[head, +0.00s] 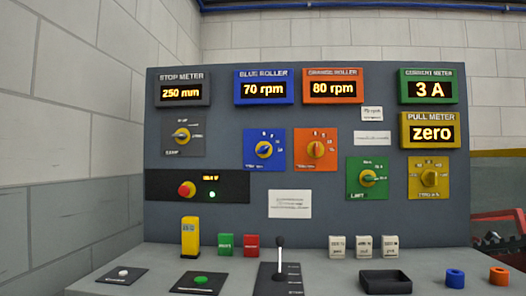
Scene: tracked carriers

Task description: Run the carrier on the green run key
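A green block-shaped key (225,244) with small white lettering, too small to read, stands at the back of the grey desk. A red one (251,245) stands next to it on the right. A round green button (201,280) sits on a black plate at the front of the desk. I cannot tell from the labels which of the green controls is the run key. No carrier can be made out. My gripper is not in view.
A black lever (280,255) stands upright mid-desk. A yellow block (190,236), a white button (123,272), white keys (364,246) and a black tray (384,281) share the desk. The panel (330,205) behind holds knobs, a red button (186,189) and lit meters.

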